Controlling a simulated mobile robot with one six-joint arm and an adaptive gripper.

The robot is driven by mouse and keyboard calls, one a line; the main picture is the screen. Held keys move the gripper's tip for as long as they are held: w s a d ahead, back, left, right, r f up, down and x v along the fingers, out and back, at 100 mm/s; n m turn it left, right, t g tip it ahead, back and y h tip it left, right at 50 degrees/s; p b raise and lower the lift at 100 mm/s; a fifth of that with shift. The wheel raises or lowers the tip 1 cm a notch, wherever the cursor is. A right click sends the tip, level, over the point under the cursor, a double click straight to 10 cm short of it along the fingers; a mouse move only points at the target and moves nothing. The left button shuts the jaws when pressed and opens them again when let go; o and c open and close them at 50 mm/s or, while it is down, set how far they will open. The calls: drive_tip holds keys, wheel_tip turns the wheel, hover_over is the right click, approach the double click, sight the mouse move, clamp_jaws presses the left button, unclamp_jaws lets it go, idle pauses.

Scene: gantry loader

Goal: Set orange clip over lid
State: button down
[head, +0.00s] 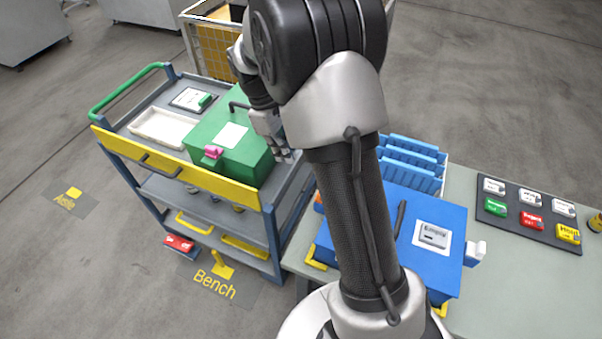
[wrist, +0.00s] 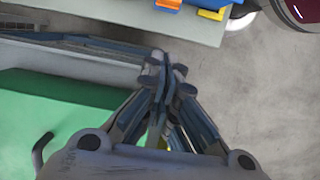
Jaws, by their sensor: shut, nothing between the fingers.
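An orange piece (wrist: 168,4), likely the clip, shows at the top edge of the wrist view on the grey-green bench, beside a yellow piece. In the head view only a sliver of orange shows beside my arm. A green box (head: 243,150) with a closed lid, white label and pink latch (head: 213,152) stands on the cart. A blue box (head: 440,210) with a closed lid and white clip (head: 475,252) stands on the bench, partly behind my arm. My gripper (wrist: 163,78) is shut and empty, over the cart's edge beside the green box (wrist: 60,120).
The cart (head: 180,165) has a yellow front rail and a white tray (head: 163,128). Blue racks (head: 410,160) stand behind the blue box. A dark board (head: 525,220) with several coloured tags lies on the bench (head: 500,290). A gap of floor separates cart and bench.

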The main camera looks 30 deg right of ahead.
drive_tip(key=s+d+f+b, duration=0.4)
drive_tip(key=s+f, duration=0.1)
drive_tip(key=f, duration=0.4)
drive_tip(key=shift+f, duration=0.25)
drive_tip(key=shift+s, duration=0.1)
